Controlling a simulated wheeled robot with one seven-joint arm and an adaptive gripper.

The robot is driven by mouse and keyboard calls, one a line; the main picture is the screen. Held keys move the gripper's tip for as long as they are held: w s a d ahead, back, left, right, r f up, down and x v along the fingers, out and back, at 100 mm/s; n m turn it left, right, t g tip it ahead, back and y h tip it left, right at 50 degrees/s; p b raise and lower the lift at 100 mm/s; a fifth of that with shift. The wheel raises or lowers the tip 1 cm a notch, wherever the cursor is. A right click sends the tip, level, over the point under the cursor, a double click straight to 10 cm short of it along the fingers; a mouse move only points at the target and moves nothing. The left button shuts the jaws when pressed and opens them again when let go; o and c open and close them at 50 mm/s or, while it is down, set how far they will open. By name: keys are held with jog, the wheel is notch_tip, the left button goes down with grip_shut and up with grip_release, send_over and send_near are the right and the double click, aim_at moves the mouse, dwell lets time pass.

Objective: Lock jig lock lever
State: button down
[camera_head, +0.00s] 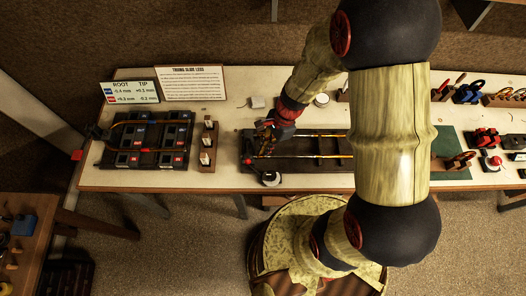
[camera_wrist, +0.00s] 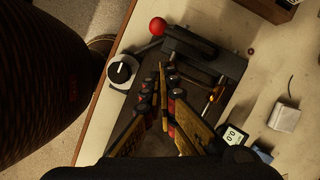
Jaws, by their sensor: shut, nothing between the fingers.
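The dark jig (camera_head: 320,146) holds two brass slides on the bench and is partly hidden by my arm. Its lock lever ends in a red ball (camera_wrist: 157,26) at the jig's end in the wrist view; the ball also shows at the jig's left end in the head view (camera_head: 248,161). My gripper (camera_wrist: 164,72) is shut and empty, its fingertips over the jig's end. In the wrist view the tips appear below the red ball and apart from it. In the head view my gripper (camera_head: 264,143) points down over the jig's left part.
A round black-and-white dial (camera_wrist: 122,71) sits beside the jig's end. A small digital gauge (camera_wrist: 235,136) and a pale block (camera_wrist: 285,117) lie nearby. Another jig with several gauges (camera_head: 148,140) stands left, past a wooden block rack (camera_head: 208,147). Signs (camera_head: 191,83) stand behind.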

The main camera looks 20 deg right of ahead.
jog(key=p+v, duration=0.1)
jog(key=v, duration=0.9)
jog(key=shift+d, duration=0.15)
jog(key=shift+w, duration=0.15)
jog(key=s+d+r+n+t+h+b, duration=0.1)
jog(key=s+r+n+t+h+b, duration=0.2)
jog(key=s+r+n+t+b, duration=0.3)
jog(key=s+r+n+b, duration=0.4)
jog(key=n+b, duration=0.3)
jog(key=n, duration=0.3)
jog(key=shift+r+h+b, duration=0.4)
jog(key=shift+r, duration=0.5)
